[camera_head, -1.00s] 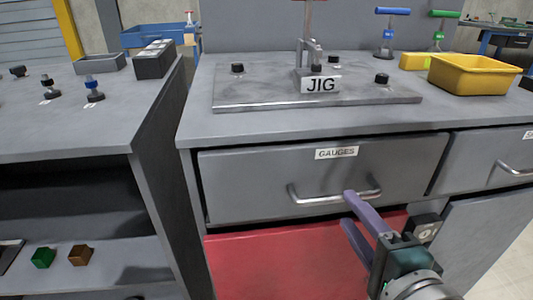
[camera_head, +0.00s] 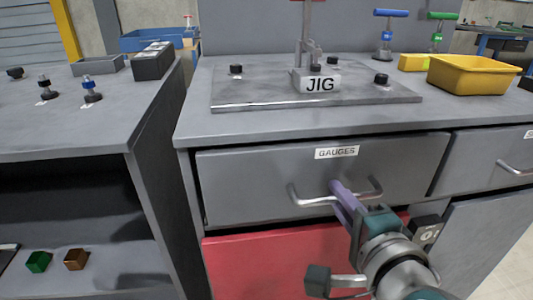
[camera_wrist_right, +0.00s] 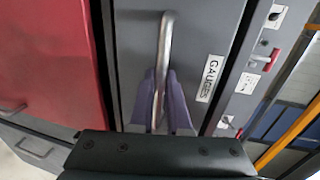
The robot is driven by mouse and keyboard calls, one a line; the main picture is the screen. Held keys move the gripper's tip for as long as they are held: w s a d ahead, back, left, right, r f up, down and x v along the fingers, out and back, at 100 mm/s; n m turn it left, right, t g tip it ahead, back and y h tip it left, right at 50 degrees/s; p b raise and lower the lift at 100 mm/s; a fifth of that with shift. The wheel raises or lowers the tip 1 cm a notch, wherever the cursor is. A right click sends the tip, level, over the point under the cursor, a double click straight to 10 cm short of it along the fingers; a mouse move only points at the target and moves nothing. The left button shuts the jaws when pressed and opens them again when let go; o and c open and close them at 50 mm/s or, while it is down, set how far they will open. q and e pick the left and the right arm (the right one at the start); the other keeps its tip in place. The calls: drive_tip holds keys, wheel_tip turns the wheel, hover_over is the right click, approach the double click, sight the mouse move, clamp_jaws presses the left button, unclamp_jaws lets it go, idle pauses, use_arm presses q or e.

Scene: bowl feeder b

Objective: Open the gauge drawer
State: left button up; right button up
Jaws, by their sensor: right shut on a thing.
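The gauge drawer (camera_head: 250,180) is a grey front under the bench top with a white GAUGES label (camera_head: 337,152). It looks shut, flush with the bench frame. Its silver bar handle (camera_head: 306,200) runs across the front. My right gripper (camera_head: 338,187) has its purple fingers at the middle of the handle. In the right wrist view the two fingers (camera_wrist_right: 161,110) lie on either side of the handle bar (camera_wrist_right: 165,45), shut on it. My left gripper is in neither view.
A red panel (camera_head: 260,262) is below the drawer, and another drawer with a handle (camera_head: 515,168) is to the right. On the bench top are the JIG plate (camera_head: 270,98) and a yellow bin (camera_head: 470,75). A grey shelf unit (camera_head: 80,130) stands at left.

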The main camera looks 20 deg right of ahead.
clamp_jaws()
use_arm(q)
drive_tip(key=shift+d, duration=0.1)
use_arm(e)
drive_tip(key=shift+s, duration=0.1)
idle(0.8)
